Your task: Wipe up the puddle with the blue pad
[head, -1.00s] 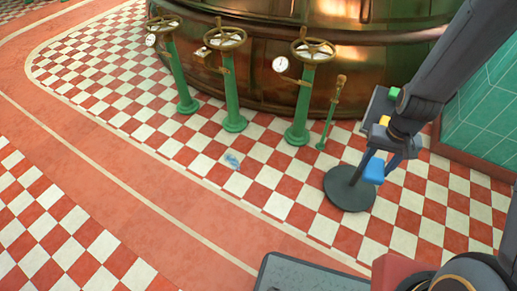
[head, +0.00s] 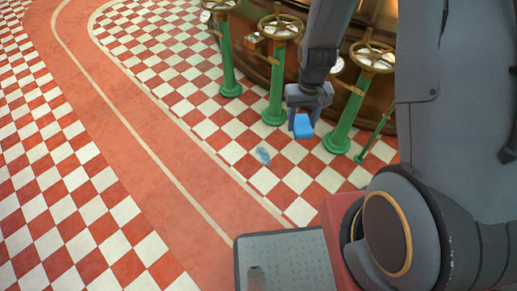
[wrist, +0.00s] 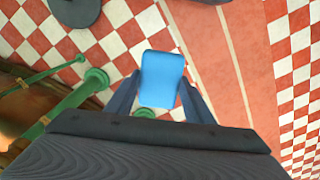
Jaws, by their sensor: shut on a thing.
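The puddle (head: 264,155) is a small, shiny pale-blue patch on the checkered floor in the head view. My gripper (head: 303,122) is shut on the blue pad (head: 302,131), which hangs in the air to the right of the puddle in the picture. In the wrist view the pad (wrist: 162,75) sits between the two dark fingers of my gripper (wrist: 161,98). I cannot make out the puddle in the wrist view.
Green valve posts (head: 275,85) with brass handwheels (head: 281,26) stand behind the pad, before the copper kettle. A round dark stand base (wrist: 75,10) shows in the wrist view. The red walkway (head: 150,150) on the left is clear.

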